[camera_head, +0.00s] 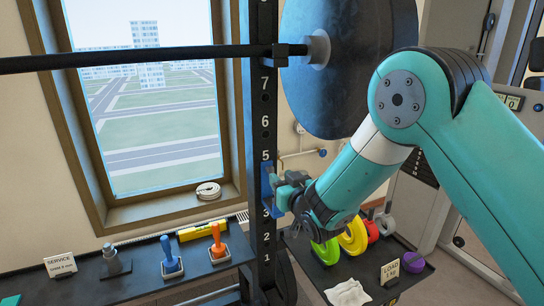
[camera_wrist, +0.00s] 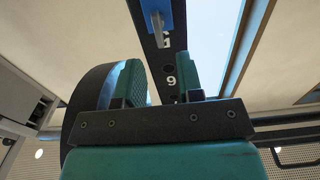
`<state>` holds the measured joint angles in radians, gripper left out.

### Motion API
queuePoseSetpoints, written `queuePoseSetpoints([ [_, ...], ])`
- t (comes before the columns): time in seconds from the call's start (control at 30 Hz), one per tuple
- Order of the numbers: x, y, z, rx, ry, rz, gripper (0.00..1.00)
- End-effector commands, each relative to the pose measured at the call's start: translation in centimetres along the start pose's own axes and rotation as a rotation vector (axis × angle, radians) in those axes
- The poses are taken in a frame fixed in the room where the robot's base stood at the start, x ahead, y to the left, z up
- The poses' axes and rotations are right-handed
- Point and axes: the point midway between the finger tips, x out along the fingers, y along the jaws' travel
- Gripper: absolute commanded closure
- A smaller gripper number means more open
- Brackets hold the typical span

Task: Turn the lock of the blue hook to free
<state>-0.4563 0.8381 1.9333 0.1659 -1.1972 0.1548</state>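The blue hook (camera_head: 266,181) sits on the black rack upright (camera_head: 262,120), between the numbers 5 and 3. My gripper (camera_head: 281,184) is right beside it on its right and partly covers it. In the wrist view, the blue hook (camera_wrist: 178,16) is at the top edge, cut off by the frame, with a small grey piece (camera_wrist: 157,20) on it that may be its lock. My gripper (camera_wrist: 160,82) is open there, with the upright seen between its teal fingers and nothing held. I cannot tell whether a finger touches the hook or how the lock is turned.
A barbell (camera_head: 150,58) with a large dark plate (camera_head: 345,60) lies across the rack above my arm. A dark shelf (camera_head: 120,285) holds an orange-handled piece (camera_head: 217,243) and a blue-handled piece (camera_head: 169,258). Colored weights (camera_head: 353,236) stand lower right of the rack.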

Motion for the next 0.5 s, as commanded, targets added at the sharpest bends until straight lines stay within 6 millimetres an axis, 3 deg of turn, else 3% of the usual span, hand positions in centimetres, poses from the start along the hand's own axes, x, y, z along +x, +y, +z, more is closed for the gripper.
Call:
queuePoseSetpoints([
  [0.2, 4.1, 0.0, -0.2, 0.000, 0.000, 0.000, 0.66],
  [0.5, 6.3, 0.0, 0.1, 0.000, -0.001, 0.000, 0.66],
])
